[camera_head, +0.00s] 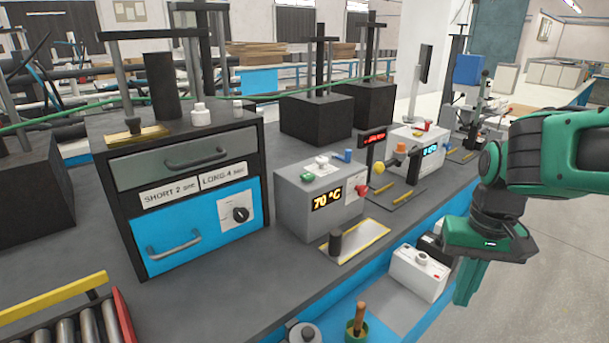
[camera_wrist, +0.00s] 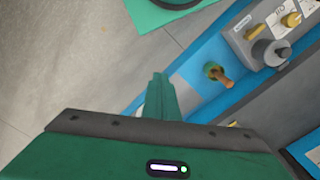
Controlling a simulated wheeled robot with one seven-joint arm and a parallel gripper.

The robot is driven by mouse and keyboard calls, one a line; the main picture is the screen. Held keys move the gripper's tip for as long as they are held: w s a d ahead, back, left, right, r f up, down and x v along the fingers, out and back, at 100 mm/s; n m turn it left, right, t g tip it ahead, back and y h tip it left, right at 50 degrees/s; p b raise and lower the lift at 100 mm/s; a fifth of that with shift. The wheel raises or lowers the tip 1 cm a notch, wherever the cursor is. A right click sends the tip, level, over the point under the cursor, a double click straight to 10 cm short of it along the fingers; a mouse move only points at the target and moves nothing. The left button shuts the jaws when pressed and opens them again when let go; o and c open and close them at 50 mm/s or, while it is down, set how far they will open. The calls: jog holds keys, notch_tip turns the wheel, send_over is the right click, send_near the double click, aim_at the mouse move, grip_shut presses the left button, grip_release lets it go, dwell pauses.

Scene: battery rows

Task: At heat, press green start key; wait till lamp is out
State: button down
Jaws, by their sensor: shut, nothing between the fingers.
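A grey box (camera_head: 296,211) stands on the bench in the middle of the head view, with a yellow display (camera_head: 327,200) reading 70 °C. A green key (camera_head: 307,177) sits on its top, near the left front edge. Behind the key are a white round piece (camera_head: 322,160) and a blue piece (camera_head: 347,156); a red knob (camera_head: 361,190) is on the right. I cannot tell which part is the lamp or whether it is lit. My gripper (camera_head: 466,298) is shut and empty, pointing down at the right, beyond the bench front and well apart from the key.
A cabinet (camera_head: 187,203) labelled SHORT and LONG stands left of the box. A short dark post (camera_head: 335,243) stands before the box. A second box with a blue display (camera_head: 432,150) is behind right. A white box (camera_head: 420,272) and a green cup (camera_head: 357,330) occupy the blue front shelf.

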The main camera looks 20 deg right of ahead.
jog(key=shift+w, duration=0.1)
notch_tip(320, 180, up, 20)
jog(key=n+t+y, duration=0.3)
jog(key=t+y, duration=0.1)
jog(key=t, duration=0.4)
send_over(311, 176)
jog(key=shift+r, duration=0.1)
jog(key=shift+f, duration=4.4)
jog(key=shift+f, duration=0.1)
jog(key=shift+f, duration=0.3)
